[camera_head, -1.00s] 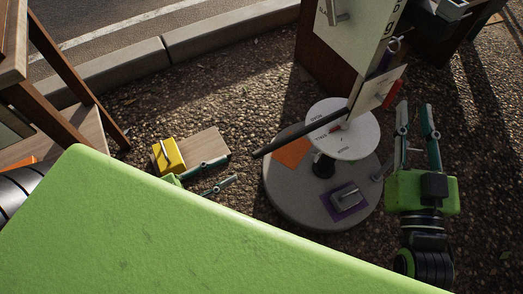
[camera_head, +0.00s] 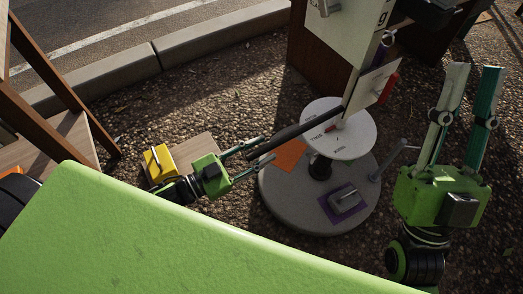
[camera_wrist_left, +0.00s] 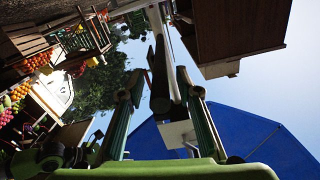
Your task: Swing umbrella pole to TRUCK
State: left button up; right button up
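A dark bar (camera_head: 305,127) of the umbrella pole sticks out leftward over a white round disc (camera_head: 352,142) with small printed labels; one seems to read TRUCK. The disc sits above a grey round base (camera_head: 290,208). My left gripper (camera_head: 268,148) is open, its fingers on either side of the bar's free end. In the left wrist view the dark bar (camera_wrist_left: 160,78) stands between the two spread fingers, with gaps visible; no firm grip shows. My right gripper (camera_head: 473,68) is open and empty, to the right of the base, fingers pointing up in the picture.
An orange sheet (camera_head: 288,156) and a purple sheet with a metal block (camera_head: 345,200) lie on the base. A yellow box (camera_head: 158,163) on a wooden board is left of my left gripper. A wooden stand (camera_head: 60,110) is at far left. My green body covers the lower left.

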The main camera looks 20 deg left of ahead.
pick_arm(q)
jog(key=shift+w+d, duration=0.2)
jog(key=shift+d, duration=0.05)
grip_shut()
